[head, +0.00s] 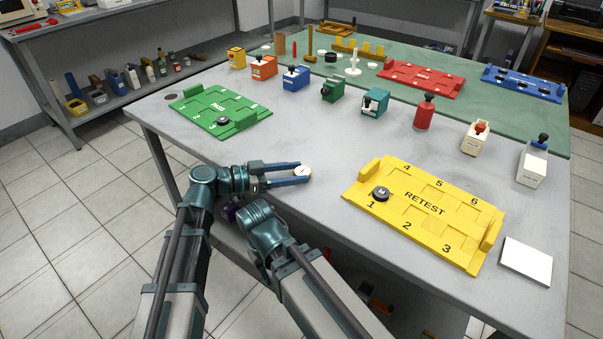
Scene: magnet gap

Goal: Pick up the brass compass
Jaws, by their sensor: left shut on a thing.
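The brass compass (302,172) is a small round disc with a white face and a tan rim. It sits between the fingertips of my left gripper (298,173), which reaches in from the left over the grey table's (330,235) near edge. The gripper is shut on the compass. I cannot tell whether the compass touches the table top or is just above it. My right arm is bent at the near edge of the table, and its gripper does not show.
A green tray (222,110) lies to the left and a yellow RETEST tray (425,211) to the right, each with a dark round piece. Several small coloured boxes and a red bottle (424,113) stand farther back. A white square (526,261) lies at right. The table's middle is clear.

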